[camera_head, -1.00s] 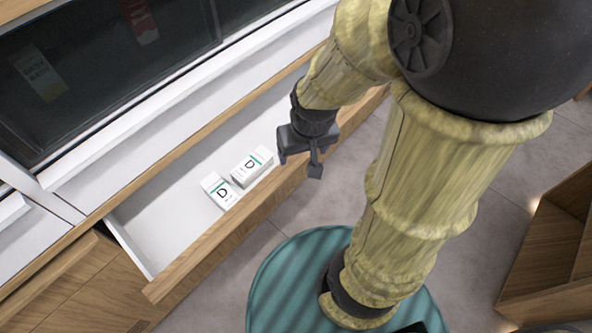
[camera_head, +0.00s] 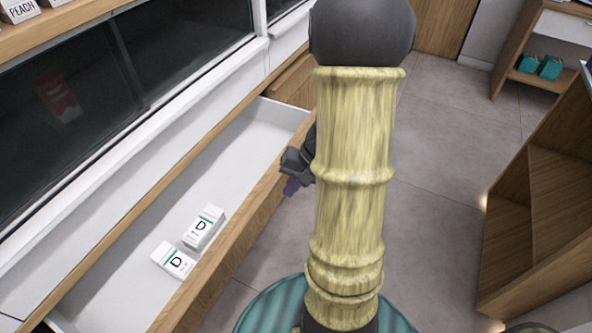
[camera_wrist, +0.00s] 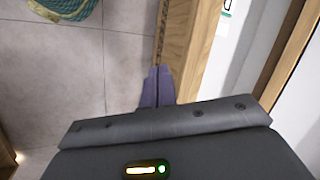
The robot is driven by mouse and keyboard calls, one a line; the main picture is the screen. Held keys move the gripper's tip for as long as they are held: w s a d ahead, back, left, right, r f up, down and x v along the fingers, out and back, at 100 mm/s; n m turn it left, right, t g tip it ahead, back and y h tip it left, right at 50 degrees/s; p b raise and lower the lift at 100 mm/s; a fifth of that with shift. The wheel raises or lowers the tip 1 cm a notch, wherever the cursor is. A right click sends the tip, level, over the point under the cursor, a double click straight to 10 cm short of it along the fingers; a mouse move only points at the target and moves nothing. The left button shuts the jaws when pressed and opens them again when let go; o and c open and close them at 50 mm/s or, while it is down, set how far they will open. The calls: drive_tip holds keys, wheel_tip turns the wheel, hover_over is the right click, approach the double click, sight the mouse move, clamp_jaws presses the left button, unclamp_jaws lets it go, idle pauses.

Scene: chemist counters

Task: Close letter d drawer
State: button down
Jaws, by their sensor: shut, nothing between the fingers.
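The letter D drawer (camera_head: 110,268) is pulled open below the dark glass, with a white inside and a wooden front. Two white boxes marked D, one box (camera_head: 204,227) and another box (camera_head: 174,260), lie in it near the front. My gripper (camera_head: 291,186) is beside the outer side of the drawer front, partly hidden behind my arm. In the wrist view my gripper (camera_wrist: 157,88) is shut and empty, its fingertips at the wooden drawer front (camera_wrist: 190,45). Whether they touch the wood I cannot tell.
A wooden shelf unit (camera_head: 510,240) stands at the right. Another shelf with teal boxes (camera_head: 539,66) is at the far right. Grey tiled floor (camera_head: 430,150) lies open between the drawer and the shelves.

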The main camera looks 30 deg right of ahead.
drive_tip(key=w+d+f+m+t, duration=0.2)
drive_tip(key=d+t, duration=0.4)
drive_tip(key=d, duration=0.9)
drive_tip(key=f+m+b, duration=0.1)
drive_tip(key=m, duration=0.1)
drive_tip(key=shift+m, duration=0.4)
drive_tip(key=w+a+r+p+x, duration=0.1)
drive_tip(key=r+x, duration=0.1)
drive_tip(key=x, duration=1)
drive_tip(key=shift+w+f, duration=0.2)
drive_tip(key=shift+w, duration=0.4)
drive_tip(key=shift+a, duration=0.2)
